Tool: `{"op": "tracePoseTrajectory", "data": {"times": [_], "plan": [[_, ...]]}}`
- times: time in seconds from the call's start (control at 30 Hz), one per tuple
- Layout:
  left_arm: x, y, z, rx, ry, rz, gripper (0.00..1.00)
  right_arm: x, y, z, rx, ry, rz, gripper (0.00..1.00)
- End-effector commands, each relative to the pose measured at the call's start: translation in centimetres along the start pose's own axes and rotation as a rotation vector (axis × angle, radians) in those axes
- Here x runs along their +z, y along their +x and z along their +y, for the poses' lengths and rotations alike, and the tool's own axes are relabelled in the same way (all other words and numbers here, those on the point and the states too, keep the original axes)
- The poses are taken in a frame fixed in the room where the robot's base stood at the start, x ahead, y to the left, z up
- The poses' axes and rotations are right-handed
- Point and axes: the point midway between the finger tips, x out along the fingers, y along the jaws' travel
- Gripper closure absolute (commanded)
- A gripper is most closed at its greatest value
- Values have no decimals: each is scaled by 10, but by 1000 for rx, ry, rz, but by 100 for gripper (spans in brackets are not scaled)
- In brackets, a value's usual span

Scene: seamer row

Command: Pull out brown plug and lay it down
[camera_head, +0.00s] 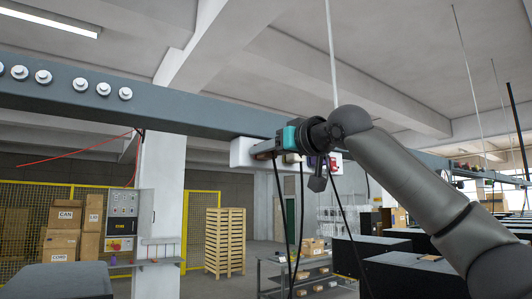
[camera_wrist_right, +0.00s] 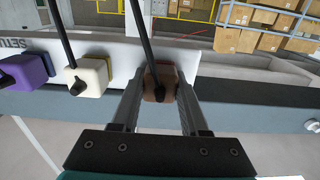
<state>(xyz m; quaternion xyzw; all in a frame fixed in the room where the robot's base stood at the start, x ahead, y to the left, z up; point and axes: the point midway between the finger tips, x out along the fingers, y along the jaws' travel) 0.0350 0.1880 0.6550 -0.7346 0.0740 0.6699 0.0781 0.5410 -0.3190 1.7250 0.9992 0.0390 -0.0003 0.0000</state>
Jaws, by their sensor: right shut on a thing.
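The brown plug (camera_wrist_right: 160,86) is between the two fingers of my right gripper (camera_wrist_right: 160,100) in the right wrist view. A black cable runs from it. It is at the white socket strip (camera_wrist_right: 115,57), and I cannot tell whether it is fully seated. In the head view my right gripper (camera_head: 264,150) reaches to the white strip (camera_head: 241,152) on the grey beam, and the brown plug is hidden there. A cream plug (camera_wrist_right: 92,76) and a purple plug (camera_wrist_right: 30,70) sit beside it on the strip. My left gripper is out of view.
The long grey beam (camera_head: 180,111) crosses the head view, with several round white knobs at left. Black cables (camera_head: 300,215) hang below the strip. A grey table (camera_head: 270,275) with boxes stands below. Dark cabinets (camera_head: 400,270) stand at lower right.

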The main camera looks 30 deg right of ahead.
Motion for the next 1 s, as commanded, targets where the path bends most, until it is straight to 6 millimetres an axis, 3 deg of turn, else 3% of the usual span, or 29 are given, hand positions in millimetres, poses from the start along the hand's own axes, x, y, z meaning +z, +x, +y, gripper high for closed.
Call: {"op": "tracePoseTrajectory", "data": {"times": [0.43, 1.0], "plan": [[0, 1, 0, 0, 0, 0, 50, -1, -2, 0, 0, 1, 3, 100], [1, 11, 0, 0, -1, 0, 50, 0, -25, 0, 0, 1, 2, 100]]}}
